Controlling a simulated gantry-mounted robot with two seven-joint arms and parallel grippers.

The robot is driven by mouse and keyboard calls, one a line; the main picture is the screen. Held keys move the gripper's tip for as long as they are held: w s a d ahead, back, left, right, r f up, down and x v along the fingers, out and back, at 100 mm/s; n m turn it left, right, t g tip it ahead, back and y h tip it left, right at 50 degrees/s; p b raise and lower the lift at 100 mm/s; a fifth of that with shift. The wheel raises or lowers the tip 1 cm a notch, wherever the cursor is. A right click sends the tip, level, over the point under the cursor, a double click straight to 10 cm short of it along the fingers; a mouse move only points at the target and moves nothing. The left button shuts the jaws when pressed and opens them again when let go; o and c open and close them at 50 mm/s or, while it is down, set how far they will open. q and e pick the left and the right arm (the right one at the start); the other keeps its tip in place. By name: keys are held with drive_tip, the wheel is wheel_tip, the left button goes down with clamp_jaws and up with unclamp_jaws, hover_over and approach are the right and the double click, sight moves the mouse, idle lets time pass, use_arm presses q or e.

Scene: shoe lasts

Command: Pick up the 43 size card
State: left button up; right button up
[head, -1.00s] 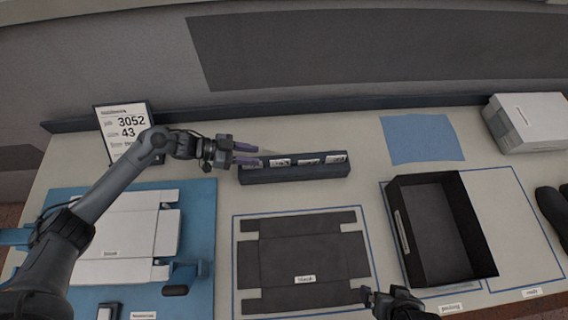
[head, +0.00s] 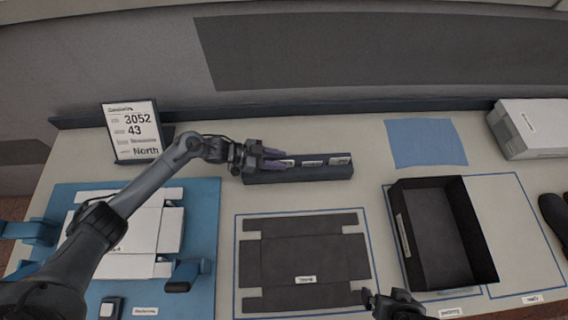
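A dark, long card holder (head: 300,176) stands near the back of the table with several small white cards in its top. Their print is too small to read, so I cannot tell which is the 43 card. One card (head: 313,163) is in the middle and another (head: 340,160) is at the right end. My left gripper (head: 284,157) is over the holder's left part, its purple fingers apart, pointing right. It hides the leftmost card and partly covers the card beside its fingertips. My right gripper (head: 372,297) is at the bottom edge, far from the holder; its finger opening is unclear.
An order sign (head: 133,131) reading 3052, 43 and North stands at back left. A blue mat (head: 200,215) with a white flat box blank lies left. A dark box blank (head: 305,262), an open black box (head: 445,235) and a blue cloth (head: 425,142) lie rightward.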

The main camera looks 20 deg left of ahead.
use_arm(q)
drive_tip(key=shift+c, duration=0.3)
clamp_jaws()
